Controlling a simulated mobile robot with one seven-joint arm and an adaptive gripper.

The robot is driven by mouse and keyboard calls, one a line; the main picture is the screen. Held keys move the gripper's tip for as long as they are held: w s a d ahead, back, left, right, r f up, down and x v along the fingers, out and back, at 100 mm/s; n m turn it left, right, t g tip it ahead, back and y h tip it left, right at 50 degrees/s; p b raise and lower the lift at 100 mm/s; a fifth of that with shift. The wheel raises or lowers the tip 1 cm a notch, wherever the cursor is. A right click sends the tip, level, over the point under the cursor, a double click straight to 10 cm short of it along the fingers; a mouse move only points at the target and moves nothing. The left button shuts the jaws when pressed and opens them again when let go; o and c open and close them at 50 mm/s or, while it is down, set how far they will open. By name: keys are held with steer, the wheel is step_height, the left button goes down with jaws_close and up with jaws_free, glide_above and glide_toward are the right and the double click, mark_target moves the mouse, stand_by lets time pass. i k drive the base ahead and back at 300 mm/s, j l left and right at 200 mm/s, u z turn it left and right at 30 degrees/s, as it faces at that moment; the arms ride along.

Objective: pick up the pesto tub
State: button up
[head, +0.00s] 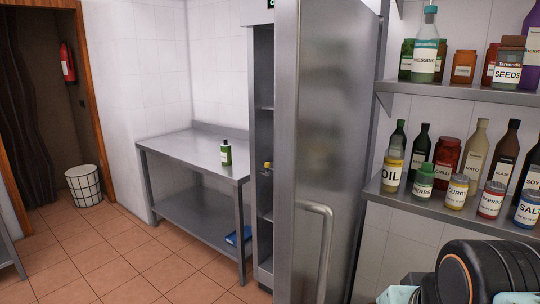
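I cannot pick out a tub with a readable pesto label in the head view. A small green container with a dark cap and a pale label (226,152) stands upright on the steel table (180,150); its label is too small to read. A small yellow-topped item (268,166) shows partly inside the tall steel cabinet (263,80), mostly hidden by the cabinet's edge and door. Part of my arm shows at the lower right, but my gripper is not in view.
The cabinet door (325,120) with its bar handle (327,230) stands open in the middle. Wall shelves (440,205) at the right hold several jars and bottles. A blue item (238,236) lies on the table's lower shelf. A wire bin (84,186) stands far left. The tiled floor (110,250) is clear.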

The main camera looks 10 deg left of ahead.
mark_target(226, 156)
steer(key=j, duration=0.5)
steer(key=k+j, duration=0.1)
steer(key=j, duration=0.8)
steer(key=i+j+u, duration=0.1)
steer(key=j, duration=0.25)
steer(key=i+j, duration=0.2)
steer(key=j, duration=0.2)
steer(key=i+j+u, duration=0.1)
steer(key=j, duration=0.3)
steer(key=i+j+u, duration=0.1)
steer(key=i+j, duration=0.5)
steer(key=i, duration=0.2)
steer(key=i+j+u, duration=0.2)
steer(key=i, duration=0.9)
steer(key=i+l, duration=0.25)
steer(key=i, duration=0.25)
steer(key=i+l+u, duration=0.1)
steer(key=i+l, duration=0.15)
steer(key=i, duration=0.3)
